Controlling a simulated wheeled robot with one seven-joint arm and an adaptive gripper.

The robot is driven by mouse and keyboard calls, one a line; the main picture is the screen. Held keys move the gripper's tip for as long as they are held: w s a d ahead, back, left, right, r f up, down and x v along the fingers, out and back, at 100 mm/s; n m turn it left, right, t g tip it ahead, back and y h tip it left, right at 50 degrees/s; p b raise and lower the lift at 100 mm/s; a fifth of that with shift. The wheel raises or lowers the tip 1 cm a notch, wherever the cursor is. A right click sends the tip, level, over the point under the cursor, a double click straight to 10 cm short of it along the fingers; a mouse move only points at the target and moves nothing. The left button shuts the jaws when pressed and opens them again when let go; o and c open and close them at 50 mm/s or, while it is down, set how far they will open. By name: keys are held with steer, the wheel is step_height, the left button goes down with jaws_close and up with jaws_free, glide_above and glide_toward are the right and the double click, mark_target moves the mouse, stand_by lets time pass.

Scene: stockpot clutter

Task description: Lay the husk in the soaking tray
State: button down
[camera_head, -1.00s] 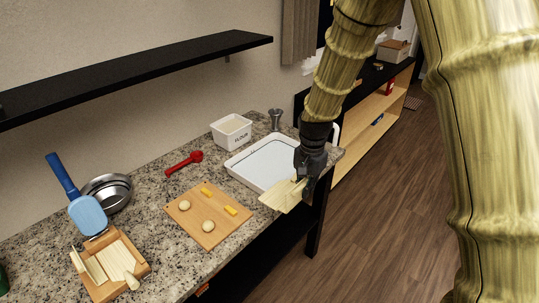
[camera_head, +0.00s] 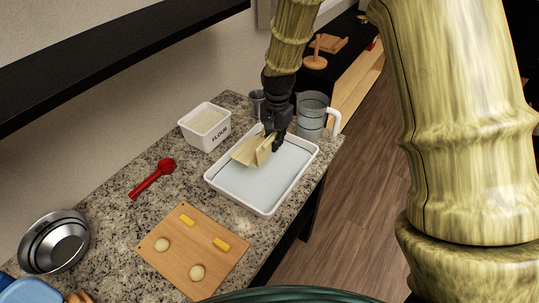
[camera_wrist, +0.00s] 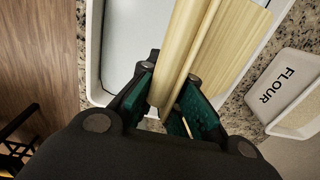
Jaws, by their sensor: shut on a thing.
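The husk (camera_head: 252,151) is a pale yellow folded sheet, held above the far part of the soaking tray. The soaking tray (camera_head: 213,183) is white and shallow, with a pale blue-grey inside that looks like water. My gripper (camera_head: 272,143) is shut on the husk over the tray. In the wrist view the husk (camera_wrist: 217,45) sticks out from between the green finger pads of my gripper (camera_wrist: 172,107), and the tray's wall (camera_wrist: 95,50) shows beside it. I cannot tell whether the husk's lower edge touches the tray.
A white FLOUR bin (camera_head: 206,128) stands left of the tray. A clear jug (camera_head: 312,117) and a metal cup (camera_head: 257,102) stand behind. A wooden board (camera_head: 190,255) with dough balls and yellow pieces, a red scoop (camera_head: 152,179) and a steel bowl (camera_head: 55,242) lie nearer. A dark shelf (camera_head: 110,45) hangs above.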

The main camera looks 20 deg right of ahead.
steer(key=f, duration=0.3)
steer(key=shift+w+d+f+p, duration=0.1)
steer(key=shift+w+f+p, duration=0.15)
steer(key=shift+w+p, duration=0.05)
steer(key=shift+s+f, duration=0.15)
steer(key=shift+s, duration=0.15)
steer(key=shift+f, duration=0.3)
steer(key=shift+w+f+p, duration=0.1)
steer(key=shift+f+p, duration=0.55)
steer(key=shift+f, duration=0.9)
steer(key=c, duration=1.6)
jaws_free()
steer(key=shift+r, duration=0.15)
steer(key=shift+r+b, duration=1.4)
steer(key=shift+r, duration=4.5)
